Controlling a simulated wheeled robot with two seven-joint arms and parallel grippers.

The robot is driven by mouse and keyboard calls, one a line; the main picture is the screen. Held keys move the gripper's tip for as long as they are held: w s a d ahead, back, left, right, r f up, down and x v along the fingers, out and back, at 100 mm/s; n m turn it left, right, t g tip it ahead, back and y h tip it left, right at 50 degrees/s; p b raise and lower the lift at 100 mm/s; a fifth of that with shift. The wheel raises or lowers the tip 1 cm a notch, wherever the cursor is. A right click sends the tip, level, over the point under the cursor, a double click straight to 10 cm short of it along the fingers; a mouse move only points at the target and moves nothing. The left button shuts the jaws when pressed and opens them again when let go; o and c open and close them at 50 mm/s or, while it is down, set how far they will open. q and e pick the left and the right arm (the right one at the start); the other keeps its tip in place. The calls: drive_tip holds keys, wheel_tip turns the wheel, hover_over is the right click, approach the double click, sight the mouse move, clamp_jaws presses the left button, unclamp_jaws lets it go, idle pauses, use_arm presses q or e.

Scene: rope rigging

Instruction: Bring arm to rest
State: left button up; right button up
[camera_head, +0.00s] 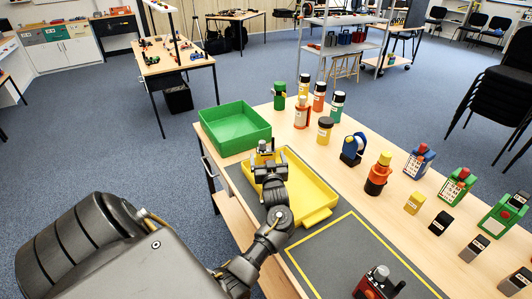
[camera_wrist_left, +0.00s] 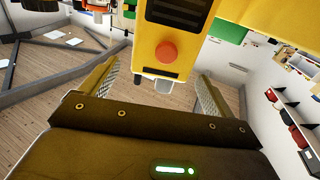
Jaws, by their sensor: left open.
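My left arm reaches in from the bottom left, and my left gripper (camera_head: 268,165) is over the yellow tray (camera_head: 318,216). In the left wrist view its two fingers (camera_wrist_left: 165,85) stand wide apart. A yellow device with a red round button (camera_wrist_left: 166,52) shows between and beyond the fingers, and they do not close on it. In the head view, a small device (camera_head: 264,148) shows at the gripper's tip; the gripper partly hides it, and I cannot tell if they touch. My right gripper is not in view.
A green bin (camera_head: 235,128) stands at the tray's left. Bottles, a blue tape dispenser (camera_head: 353,149) and several small devices stand on the table to the right.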

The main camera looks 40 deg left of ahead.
use_arm(q)
drive_tip(key=shift+s+d, duration=0.45)
drive_tip(key=shift+d, duration=0.05)
